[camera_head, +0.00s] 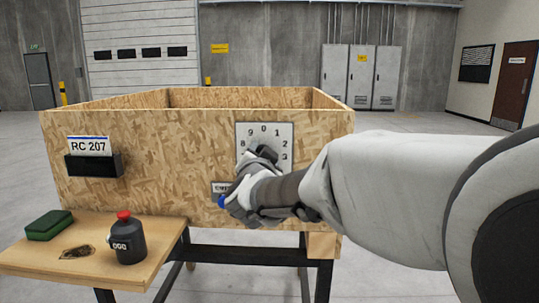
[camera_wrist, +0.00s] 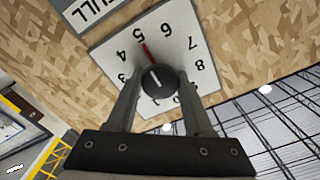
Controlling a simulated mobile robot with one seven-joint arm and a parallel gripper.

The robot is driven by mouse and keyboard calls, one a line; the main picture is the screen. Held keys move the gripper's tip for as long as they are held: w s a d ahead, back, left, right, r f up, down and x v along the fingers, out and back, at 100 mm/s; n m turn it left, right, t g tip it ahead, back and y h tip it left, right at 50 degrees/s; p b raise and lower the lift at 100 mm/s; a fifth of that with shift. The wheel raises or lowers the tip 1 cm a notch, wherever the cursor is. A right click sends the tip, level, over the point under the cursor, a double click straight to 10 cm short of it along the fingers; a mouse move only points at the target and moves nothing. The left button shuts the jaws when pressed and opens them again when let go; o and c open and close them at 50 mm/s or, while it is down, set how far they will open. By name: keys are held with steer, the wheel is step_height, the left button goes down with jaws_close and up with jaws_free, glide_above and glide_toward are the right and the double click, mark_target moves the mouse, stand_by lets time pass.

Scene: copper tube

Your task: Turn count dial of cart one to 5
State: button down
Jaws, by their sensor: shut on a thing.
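The cart (camera_head: 200,160) is a chipboard box with a white dial plate (camera_head: 284,132) on its front, numbered around a dark round knob (camera_wrist: 158,82). In the wrist view the plate (camera_wrist: 183,50) appears turned nearly upside down. A red pointer (camera_wrist: 148,52) on the knob's edge points toward the 5. My gripper (camera_wrist: 157,92) has one finger on each side of the knob and is shut on it. In the head view my gripper (camera_head: 262,160) covers the lower left of the plate and most of the knob.
An RC 207 card (camera_head: 90,146) sits in a black holder on the cart's left. A wooden side shelf (camera_head: 165,233) carries a green block (camera_head: 49,225) and a dark bottle with a red cap (camera_head: 127,240). A partly hidden label (camera_head: 219,187) is below the dial.

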steer(key=shift+c, duration=1.4)
jaws_free()
steer(key=shift+s, duration=0.1)
steer(key=s+p, duration=0.3)
steer(key=s, duration=1.4)
steer(key=shift+s+a, duration=0.15)
steer(key=shift+a, duration=0.15)
